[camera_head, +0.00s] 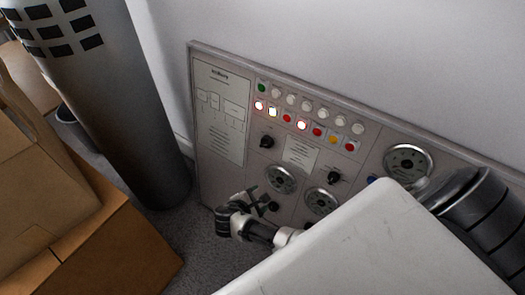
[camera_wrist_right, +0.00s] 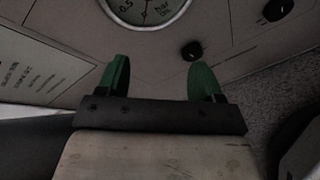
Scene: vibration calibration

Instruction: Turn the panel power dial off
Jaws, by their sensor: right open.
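The grey control panel (camera_head: 222,175) leans against the wall in the head view. It carries several black knobs: one at upper left (camera_head: 267,142), one further right (camera_head: 334,177) and one low down (camera_head: 272,206) by my gripper. I cannot tell from the labels which is the power dial. My right gripper (camera_head: 260,199) is in front of the lower left of the panel. In the right wrist view its green fingers (camera_wrist_right: 160,80) are apart with nothing between them. A black knob (camera_wrist_right: 192,50) shows just beyond the right-hand finger, and another knob (camera_wrist_right: 277,9) further off. My left gripper is out of view.
Round gauges (camera_head: 281,179) and rows of lit and unlit buttons (camera_head: 302,125) are on the panel. A grey cylinder (camera_head: 135,130) and cardboard boxes (camera_head: 110,250) stand at left. Carpeted floor (camera_head: 205,250) is free between the boxes and panel.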

